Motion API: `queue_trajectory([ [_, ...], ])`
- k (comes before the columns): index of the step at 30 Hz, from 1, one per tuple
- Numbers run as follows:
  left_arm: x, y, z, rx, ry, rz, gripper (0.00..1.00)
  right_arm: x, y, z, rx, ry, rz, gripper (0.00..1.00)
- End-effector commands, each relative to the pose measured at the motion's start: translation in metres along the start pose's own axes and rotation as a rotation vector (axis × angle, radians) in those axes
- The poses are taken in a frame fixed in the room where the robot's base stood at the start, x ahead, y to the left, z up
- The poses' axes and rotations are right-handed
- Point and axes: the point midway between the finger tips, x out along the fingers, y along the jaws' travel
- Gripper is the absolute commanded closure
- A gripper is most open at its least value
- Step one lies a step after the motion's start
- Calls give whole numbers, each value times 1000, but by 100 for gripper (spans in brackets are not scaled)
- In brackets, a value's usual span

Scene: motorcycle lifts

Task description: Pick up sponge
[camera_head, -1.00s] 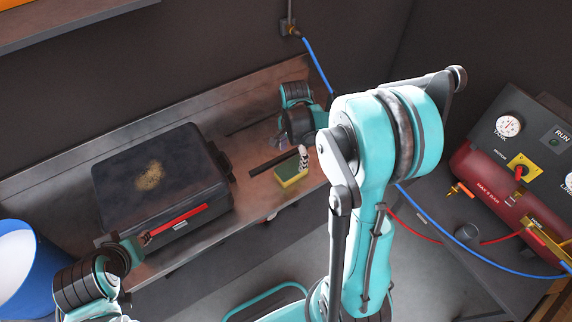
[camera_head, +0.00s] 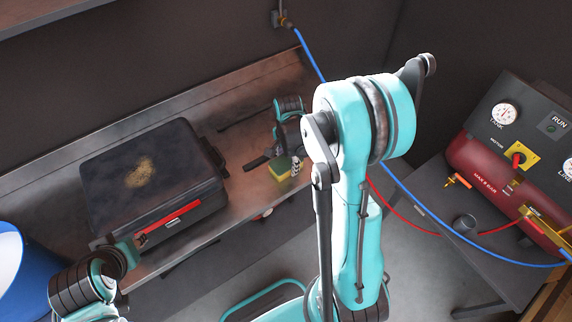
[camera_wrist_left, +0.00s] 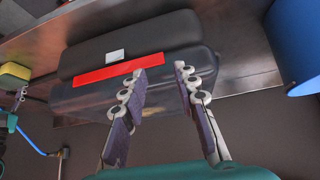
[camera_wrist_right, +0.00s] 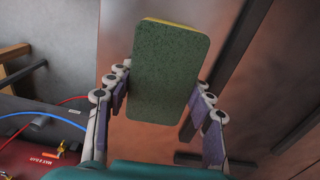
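In the right wrist view the green face of the sponge (camera_wrist_right: 168,75) fills the space between the fingers.
A black toolbox (camera_head: 150,175) with a red strip stands on the workbench (camera_head: 235,140), left of the sponge. A dark bar (camera_head: 256,163) lies beside the sponge. A blue bin (camera_head: 10,262) is far left. A red compressor (camera_head: 495,165) and hoses are right.

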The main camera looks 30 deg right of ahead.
Motion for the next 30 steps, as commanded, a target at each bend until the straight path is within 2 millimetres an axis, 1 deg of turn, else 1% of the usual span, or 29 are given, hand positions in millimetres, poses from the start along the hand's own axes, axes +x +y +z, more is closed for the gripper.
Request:
queue_trajectory([
  [8,0,0,0,0,0,0,70,-1,0,0,0,0,0,60],
  [11,-2,0,-1,0,0,0,70,-5,0,0,0,0,-1,60],
  [14,-5,0,-3,0,0,0,70,-14,0,0,0,0,0,60],
  [17,-10,0,-7,0,0,0,70,-30,0,0,0,0,0,60],
  [19,-14,0,-10,0,0,0,70,-45,0,0,0,0,0,60],
  [27,-27,0,-19,0,0,0,70,-80,60,-20,5,0,0,60],
  [30,-31,0,-22,0,0,0,70,-92,79,-27,5,0,0,60],
])
